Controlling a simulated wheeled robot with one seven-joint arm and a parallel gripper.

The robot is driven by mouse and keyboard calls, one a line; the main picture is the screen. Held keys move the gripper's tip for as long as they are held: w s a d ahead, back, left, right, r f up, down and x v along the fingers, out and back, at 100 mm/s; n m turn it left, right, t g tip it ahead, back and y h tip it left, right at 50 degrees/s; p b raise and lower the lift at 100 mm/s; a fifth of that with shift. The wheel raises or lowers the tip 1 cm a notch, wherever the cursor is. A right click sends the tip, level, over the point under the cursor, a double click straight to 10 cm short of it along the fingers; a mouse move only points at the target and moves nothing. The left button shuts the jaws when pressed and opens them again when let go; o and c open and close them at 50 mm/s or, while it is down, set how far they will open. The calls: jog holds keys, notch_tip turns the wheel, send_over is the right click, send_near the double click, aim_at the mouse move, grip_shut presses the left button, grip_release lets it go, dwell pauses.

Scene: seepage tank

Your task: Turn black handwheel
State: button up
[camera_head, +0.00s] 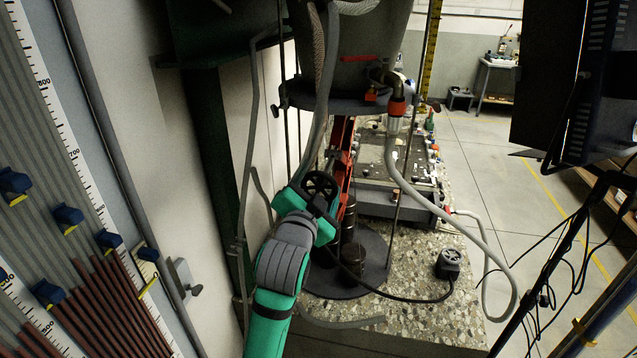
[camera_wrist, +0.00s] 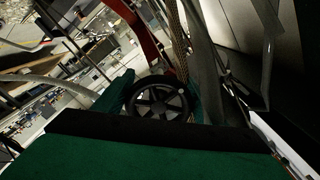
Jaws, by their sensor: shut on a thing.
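The black handwheel (camera_head: 320,185) is a small spoked wheel at the middle of the head view, in front of the red column. It also shows in the wrist view (camera_wrist: 158,102), where its spokes face the camera. My gripper (camera_head: 318,205) is green and dark, at the end of my green and grey arm. In the wrist view its green fingers (camera_wrist: 157,97) stand on the left and right sides of the wheel's rim, closed on it. The lower edge of the wheel is hidden behind the gripper body in the wrist view.
A large grey tank (camera_head: 350,50) stands above the wheel. Grey hoses (camera_head: 405,165) hang from it on the right. A green post (camera_head: 215,150) and a scaled panel (camera_head: 60,200) stand on the left. A black cable with a plug (camera_head: 448,264) lies on the speckled base.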

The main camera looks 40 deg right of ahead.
jog(key=shift+s+d+f, duration=0.15)
jog(key=shift+d+f, duration=0.15)
jog(key=o, duration=1)
jog(key=shift+o, duration=0.2)
jog(key=shift+r, duration=0.15)
jog(key=shift+a, duration=0.1)
jog(key=shift+s+a, duration=0.25)
jog(key=shift+a, duration=0.2)
jog(key=v, duration=0.9)
jog(key=shift+s+a, duration=0.25)
